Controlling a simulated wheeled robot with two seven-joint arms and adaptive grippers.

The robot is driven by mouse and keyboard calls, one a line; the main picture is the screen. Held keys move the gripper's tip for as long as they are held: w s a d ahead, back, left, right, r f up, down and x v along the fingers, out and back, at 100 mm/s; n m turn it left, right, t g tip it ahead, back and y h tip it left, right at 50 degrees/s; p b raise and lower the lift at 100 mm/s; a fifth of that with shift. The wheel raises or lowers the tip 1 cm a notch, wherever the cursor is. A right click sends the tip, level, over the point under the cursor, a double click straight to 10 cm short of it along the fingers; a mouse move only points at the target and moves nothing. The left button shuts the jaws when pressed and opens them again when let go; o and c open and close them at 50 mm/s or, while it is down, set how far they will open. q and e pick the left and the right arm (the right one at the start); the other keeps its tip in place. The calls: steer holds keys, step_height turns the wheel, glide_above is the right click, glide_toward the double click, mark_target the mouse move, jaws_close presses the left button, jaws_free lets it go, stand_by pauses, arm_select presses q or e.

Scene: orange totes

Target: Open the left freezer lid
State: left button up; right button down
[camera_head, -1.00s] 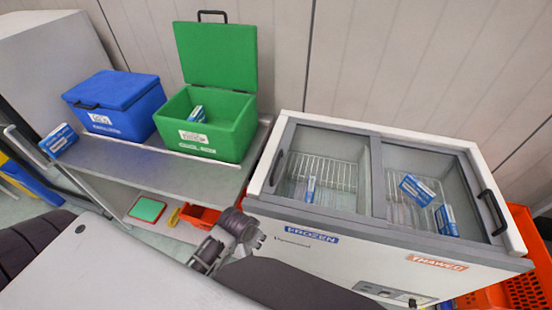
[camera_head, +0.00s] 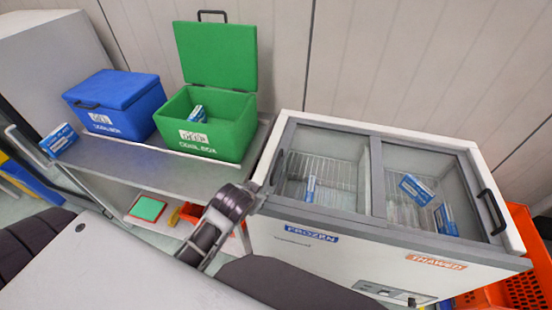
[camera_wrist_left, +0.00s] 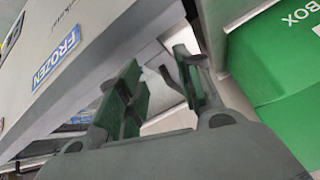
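The freezer (camera_head: 310,222) stands at the right with two glass lids. The left lid (camera_head: 325,160) lies shut over the side labelled FROZEN, with a dark handle (camera_head: 278,168) at its left end. My left gripper (camera_head: 258,192) is at the freezer's front left corner, just short of the handle. In the left wrist view my left gripper (camera_wrist_left: 160,85) is open, its green-padded fingers apart. A dark bar, apparently the handle (camera_wrist_left: 167,77), shows between or beyond the fingers; contact cannot be told. The FROZEN label (camera_wrist_left: 57,57) is beside them. My right gripper is out of view.
The right lid (camera_head: 415,185) covers the side labelled THAWED. An open green cool box (camera_head: 225,140) and a shut blue one (camera_head: 118,105) stand on a grey bench (camera_head: 185,168) left of the freezer. An orange tote (camera_head: 525,285) stands at the right.

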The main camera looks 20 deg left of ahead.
arm_select(q)
steer(key=w+d+r+m+t+h, duration=0.1)
steer(key=w+d+r+m+t, duration=0.15)
steer(key=w+r+t, duration=0.5)
steer(key=w+d+r+m+t+h, duration=0.1)
steer(key=w+r+m+t, duration=0.25)
steer(key=w+r, duration=0.7)
steer(key=d+r+m+g+h, duration=0.3)
steer(key=d+r+m+h, duration=0.1)
steer(key=d+m+h, duration=0.5)
steer(key=d+r+m+g+h, duration=0.35)
steer(key=d+m+h, duration=0.3)
steer(key=m, duration=0.45)
steer(key=a+f+m+g+y, duration=0.3)
steer(key=f+m+g+y, duration=0.2)
steer(key=f+m+g, duration=0.5)
steer(key=a+f+n+g+y, duration=0.1)
steer(key=a+y, duration=0.3)
steer(key=a, duration=0.6)
steer(key=w+a+f+n+g+y, duration=0.1)
steer(key=a+y, duration=0.4)
steer(key=a, duration=0.5)
step_height(320, 180, down, 2)
steer(key=shift+w+f+n, duration=0.15)
steer(key=shift+f+n, duration=0.05)
steer(key=shift+n, duration=0.6)
